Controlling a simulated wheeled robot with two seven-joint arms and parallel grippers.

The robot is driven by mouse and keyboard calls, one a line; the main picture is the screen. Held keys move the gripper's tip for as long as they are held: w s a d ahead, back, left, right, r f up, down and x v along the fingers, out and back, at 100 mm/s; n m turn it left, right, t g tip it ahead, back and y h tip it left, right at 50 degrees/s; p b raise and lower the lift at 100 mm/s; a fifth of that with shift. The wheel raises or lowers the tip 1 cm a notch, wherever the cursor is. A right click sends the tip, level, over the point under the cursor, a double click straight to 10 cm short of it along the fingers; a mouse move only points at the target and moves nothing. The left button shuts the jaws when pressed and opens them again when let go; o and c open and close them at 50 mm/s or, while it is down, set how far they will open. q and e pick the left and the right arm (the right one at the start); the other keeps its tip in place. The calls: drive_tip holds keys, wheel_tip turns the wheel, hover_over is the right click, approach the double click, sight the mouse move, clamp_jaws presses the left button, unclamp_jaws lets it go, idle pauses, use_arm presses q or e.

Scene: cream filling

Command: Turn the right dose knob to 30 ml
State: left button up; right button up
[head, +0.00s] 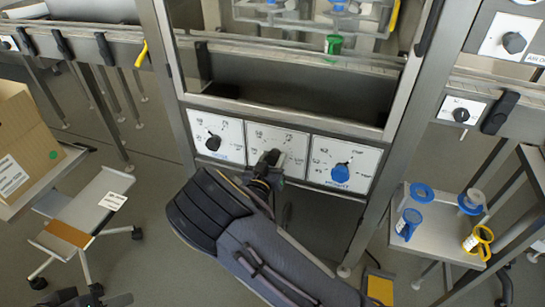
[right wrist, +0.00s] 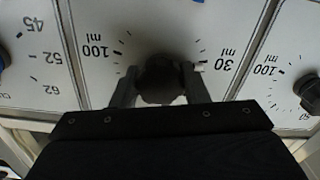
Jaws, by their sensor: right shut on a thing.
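The right dose knob (right wrist: 160,80) is a dark round knob on the middle white dial plate (head: 291,140) of the machine. In the right wrist view its scale is upside down, with 100 ml at the left and 30 ml at the right. My right gripper (right wrist: 160,88) is shut on this knob, one finger on each side. A small white mark shows beside the right-hand finger, near 30 ml; I cannot tell if it is the knob's pointer. My left gripper (head: 92,299) shows only partly at the bottom left, far from the dials.
The left dial has a black knob (head: 213,142). The right dial has a blue knob (head: 340,173). A side table (head: 431,245) holds a blue cup (head: 408,223) and a yellow cup (head: 478,242). A cardboard box (head: 25,140) stands at the left.

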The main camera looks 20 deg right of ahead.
drive_tip(key=shift+n, duration=0.4)
drive_tip(key=o, duration=1)
drive_tip(key=shift+s, duration=0.1)
drive_tip(key=v, duration=0.7)
drive_tip(key=shift+s+a+p, duration=0.25)
drive_tip(key=shift+s+p, duration=0.05)
